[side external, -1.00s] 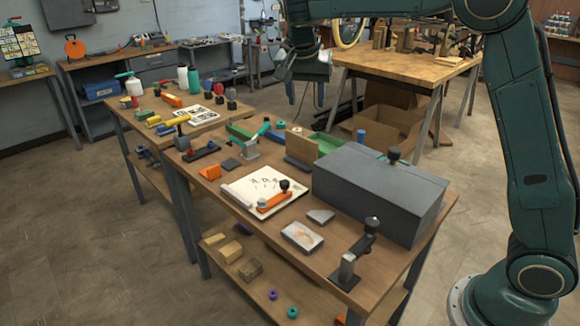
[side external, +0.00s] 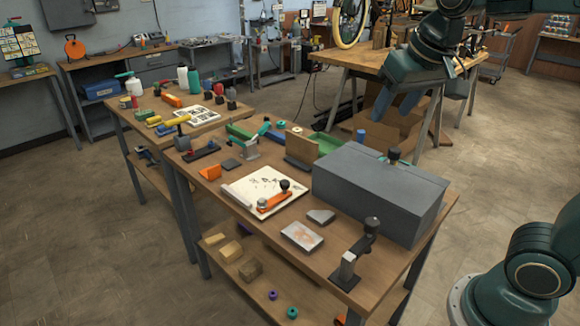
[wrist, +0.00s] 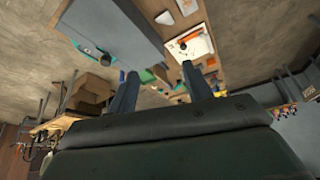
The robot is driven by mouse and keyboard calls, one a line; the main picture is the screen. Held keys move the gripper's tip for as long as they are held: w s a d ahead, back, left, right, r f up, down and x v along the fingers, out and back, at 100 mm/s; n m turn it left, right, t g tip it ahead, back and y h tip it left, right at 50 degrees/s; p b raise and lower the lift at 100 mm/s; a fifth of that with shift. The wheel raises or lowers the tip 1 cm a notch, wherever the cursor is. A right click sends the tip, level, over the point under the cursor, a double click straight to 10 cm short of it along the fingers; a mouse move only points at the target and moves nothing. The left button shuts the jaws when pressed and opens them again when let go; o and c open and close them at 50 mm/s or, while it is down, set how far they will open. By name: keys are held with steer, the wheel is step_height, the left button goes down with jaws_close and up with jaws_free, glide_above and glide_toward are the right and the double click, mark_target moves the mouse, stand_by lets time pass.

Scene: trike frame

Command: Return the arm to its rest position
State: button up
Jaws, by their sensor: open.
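My gripper (side external: 393,106) hangs in the upper right of the side external view. It is above and behind the grey box (side external: 375,197), in front of the far wooden bench, and clear of both as far as I can tell. In the wrist view my gripper (wrist: 159,72) has its two grey fingers well apart with nothing held between them. The grey box also shows in the wrist view (wrist: 110,32), at the upper left. My arm's upper links run out of the side external view at the top right.
The near workbench (side external: 250,288) holds a paper sheet with an orange clamp (side external: 272,202), a black-knobbed clamp (side external: 358,252), metal plates and small tools. A far wooden bench (side external: 366,64) stands behind, with cardboard boxes (side external: 395,116) below. Open floor lies at the left.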

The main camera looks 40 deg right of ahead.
steer(key=s+a+f+n+y, duration=0.1)
steer(key=s+f+n, duration=0.1)
steer(key=s, duration=0.3)
steer(key=s+a+f+n+t, duration=0.1)
steer(key=s+a+f+n, duration=0.1)
steer(key=s, duration=0.4)
steer(key=shift+a+f+y, duration=0.2)
steer(key=shift+f+y, duration=0.2)
steer(key=shift+f, duration=0.45)
